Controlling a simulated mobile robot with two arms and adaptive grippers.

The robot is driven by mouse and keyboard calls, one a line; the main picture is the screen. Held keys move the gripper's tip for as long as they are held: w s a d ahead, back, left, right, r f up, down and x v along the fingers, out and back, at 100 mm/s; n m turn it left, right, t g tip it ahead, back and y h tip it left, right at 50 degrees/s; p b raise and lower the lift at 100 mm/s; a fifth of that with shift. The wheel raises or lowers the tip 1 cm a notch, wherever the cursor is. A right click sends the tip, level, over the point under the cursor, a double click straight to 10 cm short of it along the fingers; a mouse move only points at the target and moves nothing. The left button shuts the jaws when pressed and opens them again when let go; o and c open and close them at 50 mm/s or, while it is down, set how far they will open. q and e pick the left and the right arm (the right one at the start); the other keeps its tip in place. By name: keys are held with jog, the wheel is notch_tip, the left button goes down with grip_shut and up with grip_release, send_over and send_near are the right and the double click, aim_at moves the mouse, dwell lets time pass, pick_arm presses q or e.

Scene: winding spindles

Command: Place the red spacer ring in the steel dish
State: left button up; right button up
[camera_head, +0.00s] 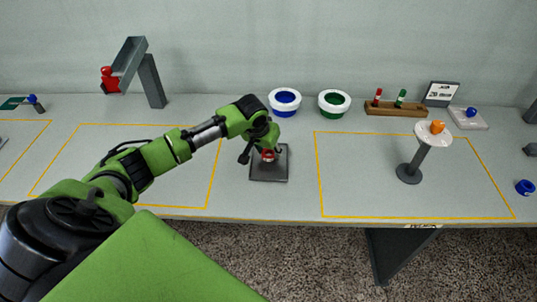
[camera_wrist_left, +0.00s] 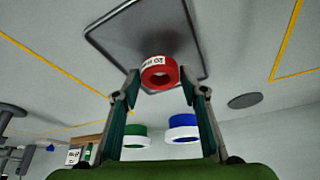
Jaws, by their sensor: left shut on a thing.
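The red spacer ring (camera_head: 268,155) has a white label with dark print, seen in the left wrist view (camera_wrist_left: 159,73). My left gripper (camera_head: 259,156) is shut on it, with one finger on each side in the left wrist view (camera_wrist_left: 160,84). The steel dish (camera_head: 268,174) is a square, dark grey, shallow tray on the table. It lies behind the ring in the left wrist view (camera_wrist_left: 125,30). The ring shows over the dish's upper part; I cannot tell whether it touches the dish floor. My right gripper is not in view.
White-rimmed pots, blue inside (camera_head: 285,101) and green inside (camera_head: 334,103), stand behind the dish. A wooden rack (camera_head: 397,109) and a pedestal (camera_head: 409,172) stand to the right. A grey stand (camera_head: 152,82) is at the back left. The yellow-outlined area left of the dish is bare.

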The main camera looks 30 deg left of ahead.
pick_arm(q)
notch_tip(320, 180, down, 2)
jog(key=shift+d, duration=0.15)
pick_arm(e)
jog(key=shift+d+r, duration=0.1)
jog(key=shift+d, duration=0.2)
pick_arm(q)
jog(key=shift+f, duration=0.15)
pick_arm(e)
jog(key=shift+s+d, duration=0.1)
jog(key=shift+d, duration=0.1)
pick_arm(q)
jog(key=o, duration=0.9)
jog(key=v, duration=1.2)
jog(key=shift+b, duration=0.45)
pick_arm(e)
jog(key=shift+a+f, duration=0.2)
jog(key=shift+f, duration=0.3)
